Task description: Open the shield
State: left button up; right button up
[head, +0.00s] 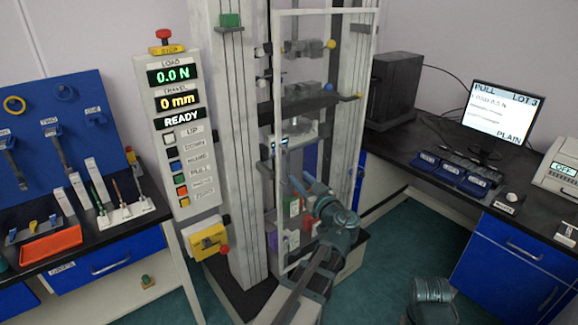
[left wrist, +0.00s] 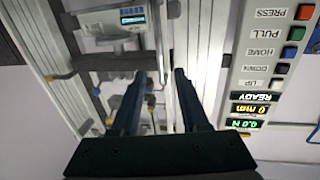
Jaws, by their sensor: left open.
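The shield (head: 277,90) is a clear panel in a pale upright frame across the front of the test machine. It looks closed, though I cannot be sure. My left gripper (head: 299,182) is in front of the lower half of the shield, near its left side, pointing at the machine. In the left wrist view, the left gripper (left wrist: 160,73) has its two dark fingers apart, with a pale upright edge of the frame showing between and beyond them. I cannot tell whether the fingers touch it. No clear handle can be made out. My right gripper is not in view.
A control panel (head: 180,130) with displays and buttons stands left of the machine, above a yellow box with a red knob (head: 209,242). Left is a bench with a blue tool board (head: 60,125); right is a dark bench with a monitor (head: 505,118). Green floor (head: 395,215) lies between.

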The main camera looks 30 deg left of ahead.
aim_at(288, 166)
pick_arm(q)
jog(key=x, duration=0.9)
jog(key=shift+a, duration=0.1)
grip_shut()
dwell(1.2)
